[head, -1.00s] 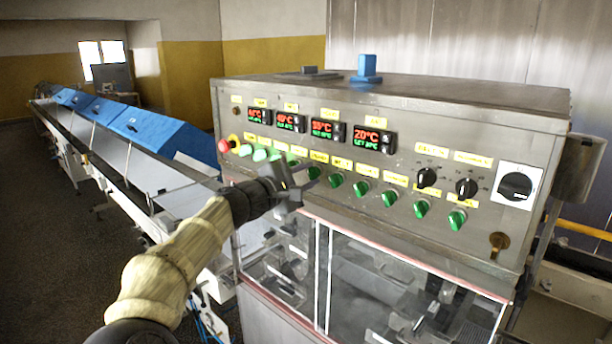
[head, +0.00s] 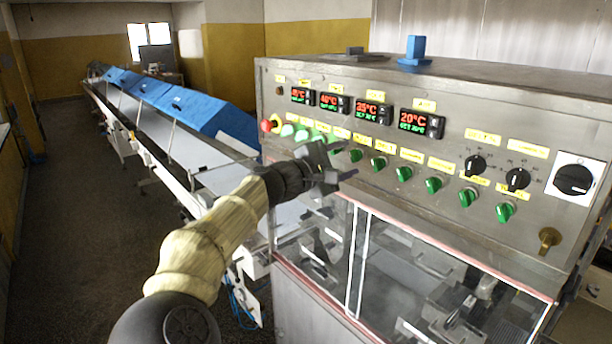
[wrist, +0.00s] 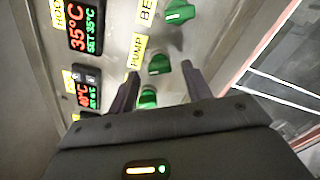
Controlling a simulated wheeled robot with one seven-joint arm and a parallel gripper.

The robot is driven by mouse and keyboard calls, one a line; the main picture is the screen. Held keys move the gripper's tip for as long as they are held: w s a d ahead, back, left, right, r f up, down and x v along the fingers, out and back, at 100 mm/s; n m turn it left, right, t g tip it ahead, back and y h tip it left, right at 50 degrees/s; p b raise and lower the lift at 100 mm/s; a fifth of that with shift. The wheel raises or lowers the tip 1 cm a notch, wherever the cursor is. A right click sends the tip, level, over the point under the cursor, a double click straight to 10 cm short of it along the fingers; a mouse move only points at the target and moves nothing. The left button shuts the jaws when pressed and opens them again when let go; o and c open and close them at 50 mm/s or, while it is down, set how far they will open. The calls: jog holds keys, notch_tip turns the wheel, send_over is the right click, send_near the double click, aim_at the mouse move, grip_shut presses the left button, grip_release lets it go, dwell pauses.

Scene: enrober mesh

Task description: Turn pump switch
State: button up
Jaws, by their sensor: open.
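The pump switch (wrist: 159,64) is a green rotary knob beside a yellow label reading PUMP in the wrist view. My gripper (wrist: 158,72) is open, with its two dark fingers on either side of this knob in the picture; contact cannot be told. In the head view my gripper (head: 335,165) is in front of the row of green switches on the steel control panel (head: 520,235). It hides part of that row, so I cannot tell the pump switch apart there.
Neighbouring green switches (wrist: 180,12) (wrist: 148,98) sit close by. Above the row are red-and-green temperature displays (head: 368,110); black dials (head: 475,165) and a large black rotary switch (head: 574,179) are at right. A red button (head: 266,126) is at left. A glazed cover (head: 420,270) lies below.

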jog(key=b+v, duration=0.4)
jog(key=v, duration=1.2)
jog(key=shift+b, duration=0.4)
jog(key=d+f+m+g+y, duration=0.25)
jog(key=d+f, duration=0.55)
jog(key=f, duration=0.4)
jog(key=d+f+m+g+y, duration=0.1)
jog(key=d+f+g+y, duration=0.25)
jog(key=d+f, duration=0.7)
jog(key=s+f+m+g+y, duration=0.2)
jog(key=s+f+m+y, duration=0.3)
jog(key=f, duration=0.5)
jog(key=s+a+f+m+y, duration=0.1)
jog(key=s+a+m, duration=0.1)
jog(key=s, duration=0.5)
jog(key=s+a+f+m+y, duration=0.2)
jog(key=s+m, duration=0.1)
jog(key=s, duration=0.4)
jog(key=shift+s+y, duration=0.2)
jog(key=shift+y, duration=0.1)
